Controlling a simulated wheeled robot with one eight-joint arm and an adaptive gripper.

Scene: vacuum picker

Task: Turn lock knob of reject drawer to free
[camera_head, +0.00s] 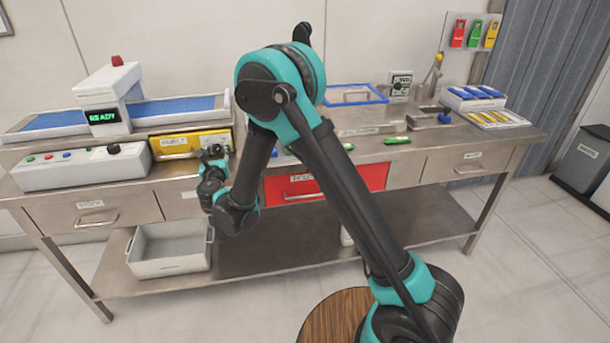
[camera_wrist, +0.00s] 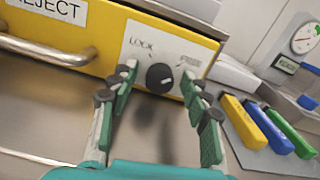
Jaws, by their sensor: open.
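The reject drawer (camera_head: 181,145) is yellow and shut, with a REJECT label and a bar handle (camera_wrist: 45,48) in the wrist view. Its black lock knob (camera_wrist: 160,78) sits on a light plate with LOCK on the left and a second, blurred word on the right. The knob's white mark points toward the right. My gripper (camera_wrist: 162,88) is open, with one finger to the left of the knob and one to the right. I cannot tell how far the fingertips are from the plate. In the head view my gripper (camera_head: 213,155) is in front of the drawer's right end and hides the knob.
Yellow, blue and green handled items (camera_wrist: 268,127) lie right of the gripper. A control box (camera_head: 82,166) with buttons stands left of the drawer. A red drawer (camera_head: 325,184) is to the right, and a grey bin (camera_head: 170,250) sits on the lower shelf.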

